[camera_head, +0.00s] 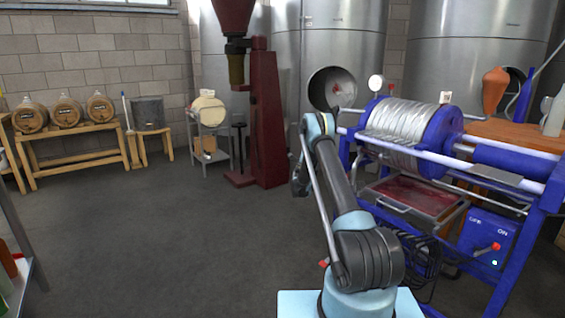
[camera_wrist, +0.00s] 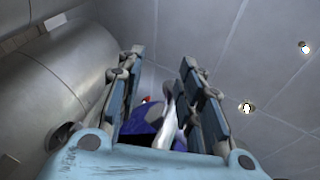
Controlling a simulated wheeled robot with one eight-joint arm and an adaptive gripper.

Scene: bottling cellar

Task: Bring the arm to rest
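My arm stands in the right half of the head view, bent, with its light-blue and dark links rising from the light-blue base and its top joint in front of the steel tanks. My gripper (camera_wrist: 162,64) shows in the wrist view with its two dark fingers apart. Nothing is clasped between them. The blue frame and a pale curved part seen through the gap look like the press beyond. In the head view I cannot make out the fingers clearly.
A blue press with a silver drum (camera_head: 398,130) stands close right of my arm, over a red-stained tray (camera_head: 415,194). A dark-red machine (camera_head: 265,120) stands behind. Barrels (camera_head: 67,112) rest on a wooden bench (camera_head: 80,152) at left. The floor (camera_head: 150,235) at left is clear.

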